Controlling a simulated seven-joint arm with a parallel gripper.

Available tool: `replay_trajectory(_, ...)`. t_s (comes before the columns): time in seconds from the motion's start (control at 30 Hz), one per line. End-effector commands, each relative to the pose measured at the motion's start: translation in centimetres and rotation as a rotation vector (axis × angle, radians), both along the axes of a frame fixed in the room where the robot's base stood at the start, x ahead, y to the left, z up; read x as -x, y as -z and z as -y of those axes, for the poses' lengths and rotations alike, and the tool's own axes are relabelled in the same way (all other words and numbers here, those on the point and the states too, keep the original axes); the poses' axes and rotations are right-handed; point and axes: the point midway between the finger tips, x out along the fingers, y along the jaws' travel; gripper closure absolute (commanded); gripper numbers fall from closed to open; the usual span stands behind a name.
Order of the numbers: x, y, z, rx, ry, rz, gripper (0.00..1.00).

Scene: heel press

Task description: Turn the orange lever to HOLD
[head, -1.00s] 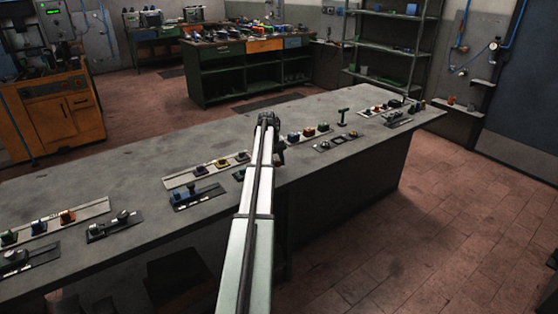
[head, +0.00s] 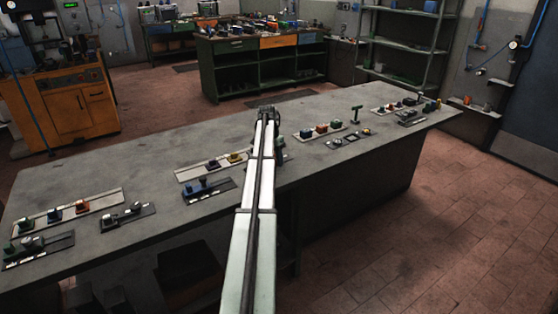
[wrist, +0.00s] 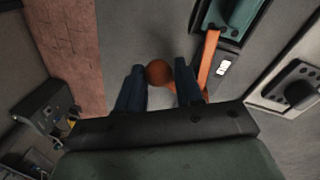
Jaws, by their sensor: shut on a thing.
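The orange lever (wrist: 211,45) shows in the wrist view as a flat orange bar running down from a green housing (wrist: 233,14). Its round orange knob (wrist: 160,73) sits between the two dark fingers of my gripper (wrist: 160,66). My gripper is shut on the knob; the right finger hides the stretch between bar and knob. A white label (wrist: 223,68) lies on the dark plate beside the bar, but its lettering is too small to read. In the head view my arm reaches over the bench, with my gripper (head: 267,112) at its far end, and the lever cannot be made out there.
The long grey bench (head: 120,180) carries several control strips. A blue control (head: 207,188) and a strip with coloured knobs (head: 68,213) lie left of my arm; another strip (head: 322,131) lies right. A dark plate with a black control (wrist: 300,90) is at the right in the wrist view.

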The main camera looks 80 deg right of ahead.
Motion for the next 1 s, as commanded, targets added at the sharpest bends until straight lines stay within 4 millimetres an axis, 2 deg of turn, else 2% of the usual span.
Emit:
replay_trajectory(0.3, -0.47, -0.13, 0.27, 0.009, 0.115, -0.006, 1.0)
replay_trajectory(0.8, -0.6, -0.14, 0.24, 0.008, 0.135, -0.006, 1.0)
replay_trajectory(0.83, -0.6, -0.14, 0.24, 0.008, 0.135, -0.006, 0.63)
replay_trajectory(1.0, -0.66, -0.09, 0.15, 0.006, 0.132, -0.005, 0.47)
